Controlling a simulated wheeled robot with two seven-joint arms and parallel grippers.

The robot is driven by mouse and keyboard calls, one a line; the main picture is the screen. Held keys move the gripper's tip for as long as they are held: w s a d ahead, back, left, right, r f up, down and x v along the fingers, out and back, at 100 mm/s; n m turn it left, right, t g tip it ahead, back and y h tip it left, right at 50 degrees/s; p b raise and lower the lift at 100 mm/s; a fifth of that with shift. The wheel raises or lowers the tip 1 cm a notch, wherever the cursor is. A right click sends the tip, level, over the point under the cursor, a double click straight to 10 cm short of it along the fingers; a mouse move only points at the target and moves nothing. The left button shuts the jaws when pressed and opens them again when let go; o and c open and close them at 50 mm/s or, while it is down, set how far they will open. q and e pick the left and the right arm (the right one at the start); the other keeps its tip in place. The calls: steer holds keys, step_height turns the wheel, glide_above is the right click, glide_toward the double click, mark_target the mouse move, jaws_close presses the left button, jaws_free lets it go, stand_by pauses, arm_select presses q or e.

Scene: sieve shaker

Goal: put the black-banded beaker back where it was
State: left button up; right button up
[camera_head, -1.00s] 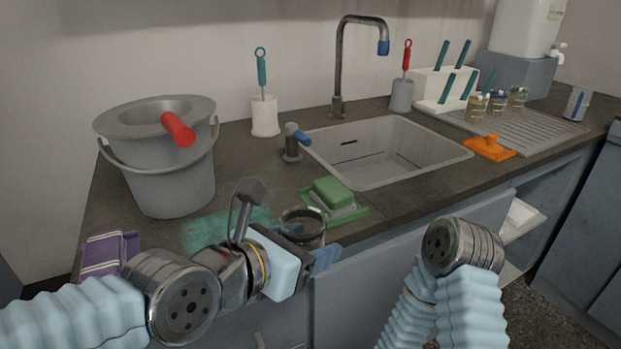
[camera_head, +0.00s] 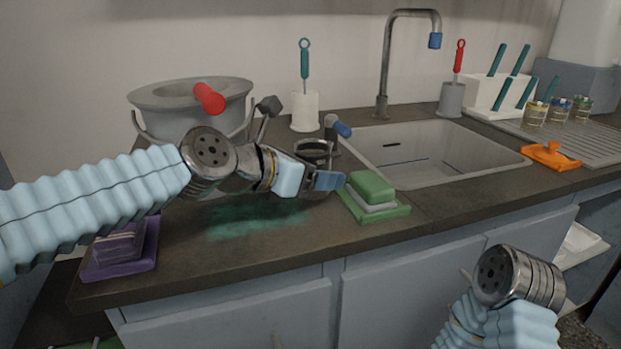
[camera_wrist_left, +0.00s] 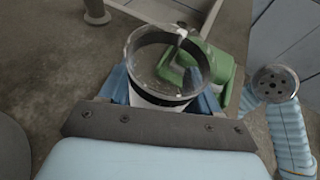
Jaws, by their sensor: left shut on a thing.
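My left gripper (camera_head: 322,181) is shut on the black-banded beaker (camera_head: 314,149), a clear glass with a dark band. In the head view the beaker is over the worktop, left of the sink, and its lower part is hidden by the gripper. In the left wrist view the beaker (camera_wrist_left: 160,97) sits upright between the blue fingers, and its open top faces the camera. Whether its base touches the worktop cannot be told. My right arm shows at the lower right of the head view, but its gripper is out of sight.
A green soap dish (camera_head: 394,213) stands just right of the gripper. A grey bucket (camera_head: 150,97) and purple dish (camera_head: 118,262) are left. Several coloured-band beakers, including a yellow-banded one (camera_head: 535,115), stand beyond the sink (camera_head: 430,178).

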arm_select(q)
steer(key=w, duration=0.1)
steer(key=w+a, duration=0.1)
steer(key=w, duration=0.1)
steer(key=shift+w+f, duration=0.15)
steer(key=shift+f, duration=0.05)
steer(key=shift+f+b, duration=0.65)
steer(key=shift+s, duration=0.2)
steer(key=shift+f, duration=0.15)
steer(key=o, duration=1.2)
steer(key=shift+c, duration=0.2)
